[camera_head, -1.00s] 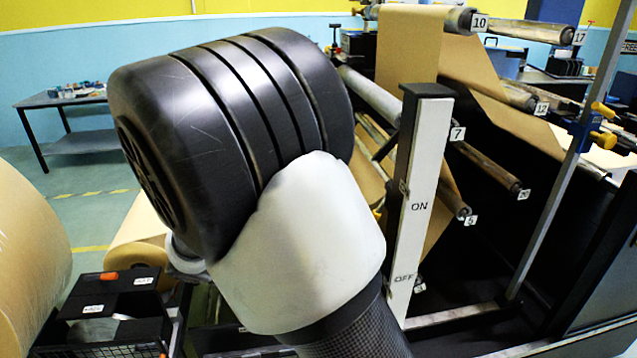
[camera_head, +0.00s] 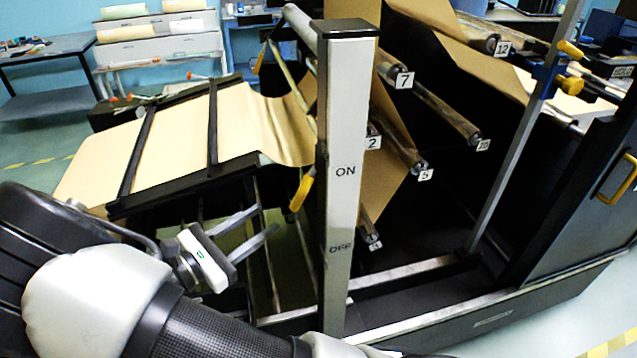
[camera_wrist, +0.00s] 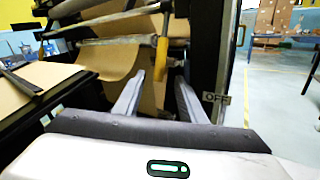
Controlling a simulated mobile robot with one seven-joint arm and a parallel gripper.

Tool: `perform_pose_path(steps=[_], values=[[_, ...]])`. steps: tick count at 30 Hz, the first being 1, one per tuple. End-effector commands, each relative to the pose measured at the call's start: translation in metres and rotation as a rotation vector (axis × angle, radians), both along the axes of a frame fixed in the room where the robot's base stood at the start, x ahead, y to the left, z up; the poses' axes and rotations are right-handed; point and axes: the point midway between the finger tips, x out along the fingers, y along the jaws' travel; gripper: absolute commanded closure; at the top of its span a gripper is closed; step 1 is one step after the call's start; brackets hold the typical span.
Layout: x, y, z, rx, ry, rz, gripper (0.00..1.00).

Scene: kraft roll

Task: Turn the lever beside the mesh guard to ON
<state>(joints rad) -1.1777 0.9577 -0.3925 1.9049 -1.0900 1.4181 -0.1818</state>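A yellow lever handle (camera_head: 301,193) hangs slanting down at the left side of a white post (camera_head: 344,120). The post carries ON above OFF; in the head view the handle is between the heights of these words. My gripper (camera_head: 266,222) is open and empty, left of and a little below the handle. In the wrist view the yellow handle (camera_wrist: 161,58) is ahead, its lower end appearing between my open fingertips (camera_wrist: 160,78). I see no contact. I cannot make out the mesh guard.
A dark frame with a sheet of brown paper (camera_head: 190,135) is left of the post, above and behind my gripper. Numbered rollers (camera_head: 440,110) stick out behind the post. A slanted metal bar (camera_head: 520,130) stands at the right. Low rails (camera_head: 410,272) run near the floor.

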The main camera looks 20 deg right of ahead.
Motion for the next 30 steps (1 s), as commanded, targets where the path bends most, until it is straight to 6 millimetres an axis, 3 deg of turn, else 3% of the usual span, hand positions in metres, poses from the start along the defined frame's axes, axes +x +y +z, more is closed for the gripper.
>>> perform_pose_path(steps=[18,24,30], values=[[0.065,-0.110,0.000,-0.001,0.001,-0.006,0.63],[0.080,-0.133,0.000,0.000,0.001,-0.003,0.63],[0.085,-0.142,0.000,0.001,0.001,-0.002,0.63]])
